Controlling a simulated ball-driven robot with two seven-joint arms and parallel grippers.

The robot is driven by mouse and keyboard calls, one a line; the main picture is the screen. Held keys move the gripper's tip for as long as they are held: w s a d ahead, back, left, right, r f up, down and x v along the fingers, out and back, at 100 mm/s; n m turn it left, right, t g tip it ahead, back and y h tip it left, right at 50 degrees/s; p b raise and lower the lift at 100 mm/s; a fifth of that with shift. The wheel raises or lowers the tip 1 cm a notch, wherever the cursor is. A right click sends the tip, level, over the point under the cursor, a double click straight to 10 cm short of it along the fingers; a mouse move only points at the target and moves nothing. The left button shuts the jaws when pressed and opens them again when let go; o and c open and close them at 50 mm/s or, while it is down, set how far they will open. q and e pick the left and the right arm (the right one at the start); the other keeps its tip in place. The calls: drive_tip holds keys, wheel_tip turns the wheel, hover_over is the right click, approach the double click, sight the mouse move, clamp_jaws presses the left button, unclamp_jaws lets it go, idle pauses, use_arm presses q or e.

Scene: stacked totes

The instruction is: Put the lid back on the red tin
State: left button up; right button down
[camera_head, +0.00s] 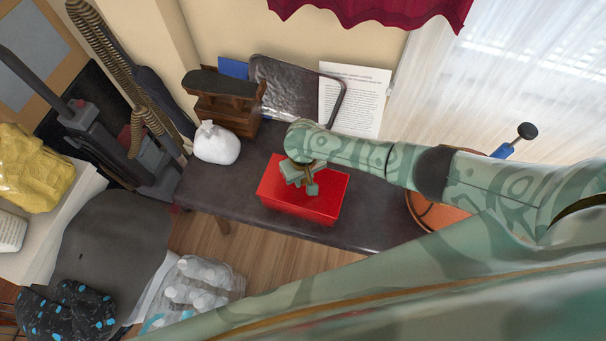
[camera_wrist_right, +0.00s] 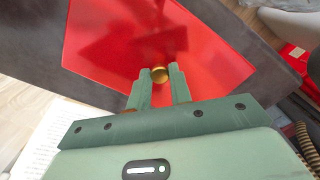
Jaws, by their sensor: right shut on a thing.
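The red tin (camera_head: 298,212) stands on the dark table below my right gripper (camera_head: 311,187), with a flat red top, which I take for the lid (camera_head: 333,190). In the right wrist view the red lid (camera_wrist_right: 105,40) fills much of the picture, with a small brass knob (camera_wrist_right: 160,74) between my right fingertips (camera_wrist_right: 159,78). The right gripper is shut on this knob, and the arm reaches in from the right. I cannot tell whether the lid sits flush on the tin or a little above it. My left gripper is out of view.
The dark table (camera_head: 226,188) also bears a white bag (camera_head: 216,145), a wooden caddy (camera_head: 221,108), a dark metal tray (camera_head: 283,88) and a printed sheet (camera_head: 354,98). Table left of the tin is clear.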

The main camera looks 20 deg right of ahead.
use_arm(q)
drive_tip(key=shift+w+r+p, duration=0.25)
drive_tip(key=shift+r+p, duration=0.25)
drive_tip(key=shift+p, duration=0.1)
use_arm(e)
drive_tip(key=shift+r, duration=0.1)
idle(0.9)
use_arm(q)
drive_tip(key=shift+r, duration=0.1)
use_arm(e)
drive_tip(key=shift+f, duration=0.2)
idle(0.7)
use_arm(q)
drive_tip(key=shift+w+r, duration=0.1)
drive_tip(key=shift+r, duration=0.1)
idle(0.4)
use_arm(e)
drive_tip(key=c, duration=0.7)
unclamp_jaws()
use_arm(q)
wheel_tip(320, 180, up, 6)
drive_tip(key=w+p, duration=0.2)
drive_tip(key=p, duration=0.5)
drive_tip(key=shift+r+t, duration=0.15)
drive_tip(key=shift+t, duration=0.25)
use_arm(e)
drive_tip(key=shift+r, duration=3.55)
drive_tip(key=shift+f, duration=0.1)
